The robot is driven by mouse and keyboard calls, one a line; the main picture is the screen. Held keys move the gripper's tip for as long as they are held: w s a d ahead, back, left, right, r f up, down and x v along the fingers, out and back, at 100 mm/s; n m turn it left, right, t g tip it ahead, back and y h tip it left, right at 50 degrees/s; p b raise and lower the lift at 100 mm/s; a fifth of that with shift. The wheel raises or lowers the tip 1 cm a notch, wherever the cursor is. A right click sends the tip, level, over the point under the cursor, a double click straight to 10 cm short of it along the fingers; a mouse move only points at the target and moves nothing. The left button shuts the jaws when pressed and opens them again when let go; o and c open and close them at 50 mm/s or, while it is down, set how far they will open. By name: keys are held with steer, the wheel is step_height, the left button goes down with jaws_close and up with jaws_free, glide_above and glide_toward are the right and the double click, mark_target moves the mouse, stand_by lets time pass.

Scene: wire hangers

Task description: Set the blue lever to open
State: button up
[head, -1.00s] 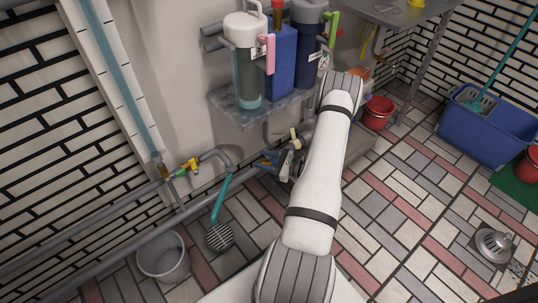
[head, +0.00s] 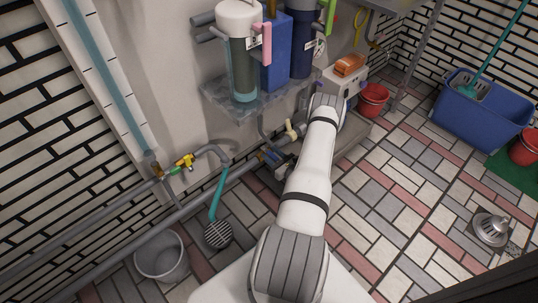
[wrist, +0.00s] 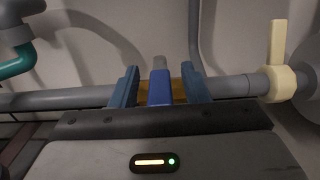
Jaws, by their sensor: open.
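In the wrist view the blue lever (wrist: 160,90) stands between the two blue-grey fingers of my gripper (wrist: 162,69). A gap shows on each side of it, so the fingers are open around it and not clamped. A grey piece shows just above the blue part. Brass-coloured metal (wrist: 177,86) shows behind it, in line with the grey horizontal pipe (wrist: 72,100). Whether the lever lies along or across the pipe is hard to tell. In the head view, small blue parts show by the pipe, left of my wrist; I cannot tell lever from finger there.
A cream lever (wrist: 277,45) stands upright on the same pipe to the right; it also shows in the head view (head: 291,130). A shelf with filter canisters (head: 240,60) overhangs. A bucket (head: 162,256) stands below.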

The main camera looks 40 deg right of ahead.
steer(key=shift+w, duration=0.65)
steer(key=shift+r, duration=0.1)
steer(key=shift+a, duration=0.1)
jaws_close()
steer(key=shift+s, duration=0.1)
